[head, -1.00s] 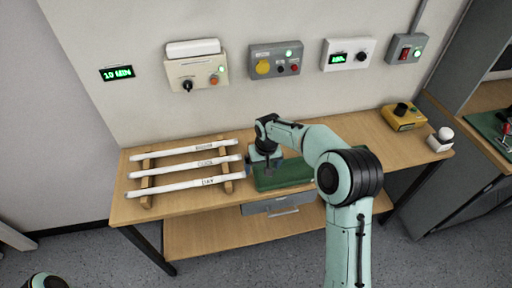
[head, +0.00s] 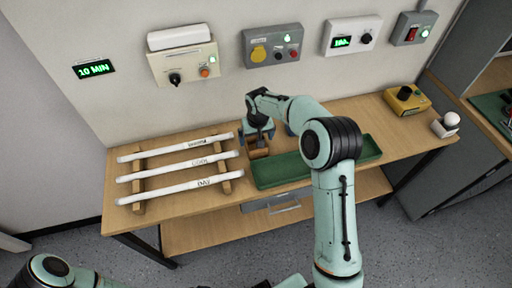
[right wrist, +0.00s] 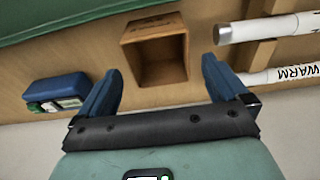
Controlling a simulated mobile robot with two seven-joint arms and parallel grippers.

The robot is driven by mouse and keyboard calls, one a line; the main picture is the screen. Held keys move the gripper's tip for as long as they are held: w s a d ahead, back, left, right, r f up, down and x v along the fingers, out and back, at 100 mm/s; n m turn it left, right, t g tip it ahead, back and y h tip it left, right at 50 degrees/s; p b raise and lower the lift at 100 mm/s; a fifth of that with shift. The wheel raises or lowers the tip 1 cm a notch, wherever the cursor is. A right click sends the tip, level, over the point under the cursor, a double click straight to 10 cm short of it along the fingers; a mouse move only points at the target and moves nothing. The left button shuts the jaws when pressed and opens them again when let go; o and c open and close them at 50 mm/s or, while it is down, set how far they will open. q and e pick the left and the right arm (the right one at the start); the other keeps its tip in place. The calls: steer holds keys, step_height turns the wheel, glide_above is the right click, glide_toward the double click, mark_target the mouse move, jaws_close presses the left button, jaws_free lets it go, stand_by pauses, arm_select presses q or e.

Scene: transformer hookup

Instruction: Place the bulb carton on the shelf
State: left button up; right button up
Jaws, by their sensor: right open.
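A small brown open-topped box (head: 258,153), which looks like the bulb carton, stands on the bench between the white tubes and the green tray. In the right wrist view the box (right wrist: 155,55) shows its empty-looking inside, just ahead of the blue fingertips. My right gripper (head: 256,136) is open over the box with nothing held. Its fingers (right wrist: 161,68) lie to either side of the box; I cannot tell whether they touch it. A wooden lower shelf (head: 215,238) runs beneath the bench. My left gripper is out of view.
A rack of white tubes (head: 180,166) lies left of the box. A green tray (head: 275,176) lies to its right. A blue labelled device (right wrist: 57,92) sits close by. Control boxes (head: 272,46) hang on the wall. A yellow box (head: 407,100) stands at bench right.

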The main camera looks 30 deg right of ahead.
steer(key=f, duration=0.5)
steer(key=shift+w+d+f, duration=0.15)
steer(key=shift+w+f, duration=0.15)
steer(key=shift+w, duration=0.1)
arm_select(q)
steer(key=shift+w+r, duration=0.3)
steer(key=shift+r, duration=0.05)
arm_select(e)
steer(key=shift+s, duration=0.1)
steer(key=shift+c, duration=0.3)
steer(key=c, duration=0.9)
steer(key=shift+r, duration=0.1)
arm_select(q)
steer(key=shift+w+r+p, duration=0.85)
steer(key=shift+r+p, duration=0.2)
arm_select(e)
step_height(320, 180, up, 20)
